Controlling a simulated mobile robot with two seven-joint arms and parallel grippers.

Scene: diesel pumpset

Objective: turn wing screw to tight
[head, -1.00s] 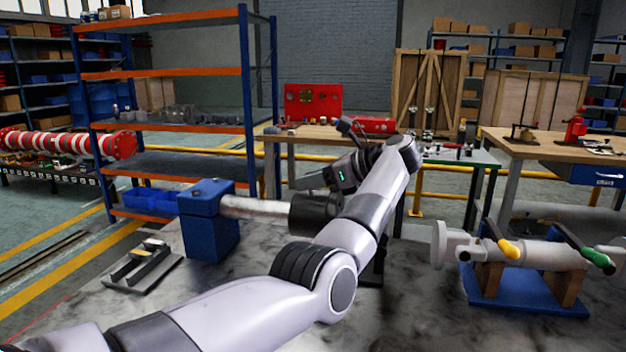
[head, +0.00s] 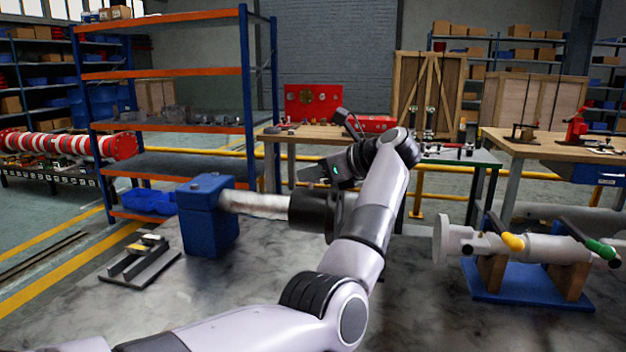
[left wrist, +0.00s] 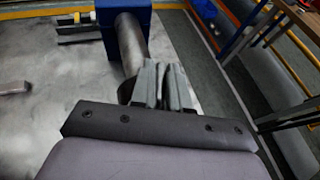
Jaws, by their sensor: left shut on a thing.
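A blue block (head: 208,215) stands on the grey bench and carries a pale pipe (head: 255,203) with a dark cylinder (head: 310,210) at its right end. My left gripper (head: 308,173) is at the top of that dark cylinder. In the left wrist view its two fingers (left wrist: 161,72) are close together, just beside the pipe and its dark end. They are shut on the wing screw, which is small and mostly hidden between the fingers, so its angle cannot be told. My right gripper is in neither view.
A valve assembly (head: 545,250) on a blue stand (head: 525,290) is at the right of the bench. A small dark fixture (head: 140,262) lies at the left. The bench front is clear beneath my left arm. Shelves (head: 160,72) stand behind.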

